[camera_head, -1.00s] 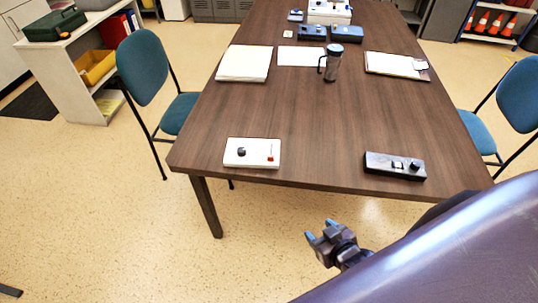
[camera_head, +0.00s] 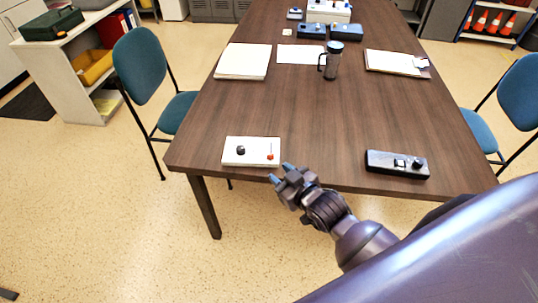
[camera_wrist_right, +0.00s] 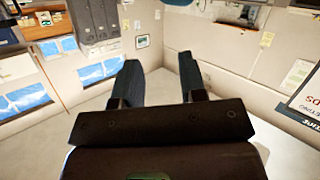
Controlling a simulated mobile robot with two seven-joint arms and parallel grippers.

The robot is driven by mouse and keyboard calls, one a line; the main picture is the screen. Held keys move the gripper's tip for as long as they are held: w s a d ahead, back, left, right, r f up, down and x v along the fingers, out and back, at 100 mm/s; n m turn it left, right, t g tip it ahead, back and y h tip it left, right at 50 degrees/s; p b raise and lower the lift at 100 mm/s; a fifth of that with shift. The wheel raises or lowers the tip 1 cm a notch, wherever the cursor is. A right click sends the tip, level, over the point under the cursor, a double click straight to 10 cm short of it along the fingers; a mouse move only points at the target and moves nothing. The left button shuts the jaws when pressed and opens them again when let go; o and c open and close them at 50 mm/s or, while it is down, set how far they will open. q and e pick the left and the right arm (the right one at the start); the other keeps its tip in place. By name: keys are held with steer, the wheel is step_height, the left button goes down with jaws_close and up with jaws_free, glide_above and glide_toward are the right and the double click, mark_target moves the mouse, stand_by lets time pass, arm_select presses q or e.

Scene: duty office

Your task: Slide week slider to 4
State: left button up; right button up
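A white panel (camera_head: 236,160) lies near the table's front left edge, with a black knob (camera_head: 241,150) and a small orange-red slider handle (camera_head: 270,156) on its right part. A black box (camera_head: 378,158) with small controls lies near the front right edge. I cannot read a week scale on either. My right gripper (camera_head: 280,173) is just off the front edge, below and right of the white panel, apart from it. Its fingers are spread and empty, as the right wrist view (camera_wrist_right: 158,85) also shows. My left gripper is not in view.
The wooden table (camera_head: 300,120) has a clear middle. Blue chairs flank the table, at left (camera_head: 143,70) and right (camera_head: 518,95).

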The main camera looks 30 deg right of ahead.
steer(key=w+a+r+n+g+y+b, duration=0.25)
steer(key=w+a+r+n, duration=0.25)
steer(key=w+a, duration=0.3)
steer(key=w+a+r+n+g+y+b, duration=0.15)
steer(key=w+a+r+n+y, duration=0.35)
steer(key=w, duration=0.5)
steer(key=w+d+g+h+b, duration=0.2)
steer(key=w+d+h, duration=0.1)
steer(key=w+h, duration=0.2)
steer(key=m+g+h+b, duration=0.1)
steer(key=m+g+h, duration=0.1)
steer(key=g+h, duration=0.5)
glide_toward(270, 154)
steer(key=f, duration=0.2)
steer(key=w+d+f+g+y+b, duration=0.1)
steer(key=f, duration=0.2)
steer(key=f+y+b, duration=0.1)
steer(key=f, duration=0.2)
steer(key=shift+w+d+g, duration=0.2)
steer(key=shift+d+g, duration=0.1)
steer(key=shift+f+b, duration=0.3)
steer(key=shift+f, duration=0.2)
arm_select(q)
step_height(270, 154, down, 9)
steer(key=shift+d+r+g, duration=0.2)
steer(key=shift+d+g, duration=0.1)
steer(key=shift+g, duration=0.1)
arm_select(e)
steer(key=shift+f, duration=0.1)
